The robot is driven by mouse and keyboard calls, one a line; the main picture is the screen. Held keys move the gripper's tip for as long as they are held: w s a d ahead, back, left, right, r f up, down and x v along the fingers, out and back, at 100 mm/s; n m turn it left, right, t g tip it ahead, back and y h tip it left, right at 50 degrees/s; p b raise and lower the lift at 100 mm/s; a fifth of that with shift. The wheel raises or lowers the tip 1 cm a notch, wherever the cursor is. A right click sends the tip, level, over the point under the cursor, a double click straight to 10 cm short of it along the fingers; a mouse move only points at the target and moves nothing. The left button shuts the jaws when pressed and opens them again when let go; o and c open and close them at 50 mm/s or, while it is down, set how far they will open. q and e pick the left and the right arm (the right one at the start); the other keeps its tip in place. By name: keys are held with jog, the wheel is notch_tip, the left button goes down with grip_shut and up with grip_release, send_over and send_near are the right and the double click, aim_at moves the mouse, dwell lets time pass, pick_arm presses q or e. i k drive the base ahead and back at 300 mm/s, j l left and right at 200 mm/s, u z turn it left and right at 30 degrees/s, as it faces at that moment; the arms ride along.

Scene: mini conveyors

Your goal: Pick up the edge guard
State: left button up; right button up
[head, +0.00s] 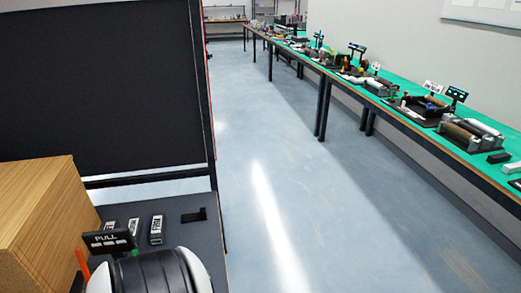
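Neither of my grippers is in view. I cannot tell for certain which thing is the edge guard. A small black angular piece (193,215) lies flat on the dark grey bench top at the lower left. To its left are small dark blocks with pale labels (156,229), set in a row. The labels are too small to read surely. Nothing is touching the black piece.
A wooden box (42,225) stands on the bench's left. A black panel (95,80) rises behind. Clear floor (300,200) separates a long green table (410,85).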

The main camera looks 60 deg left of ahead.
aim_at(201, 216)
jog(key=i+l, duration=0.1)
jog(key=i, duration=0.3)
jog(key=i+l, duration=0.15)
jog(key=i, duration=0.2)
jog(key=i+u, duration=0.2)
jog(key=u, duration=0.2)
jog(key=i+u, duration=0.2)
jog(key=u, duration=0.2)
jog(key=i+u, duration=0.2)
jog(key=u, duration=0.2)
jog(key=i+l+u, duration=0.1)
jog(key=u, duration=0.3)
jog(key=i, duration=0.05)
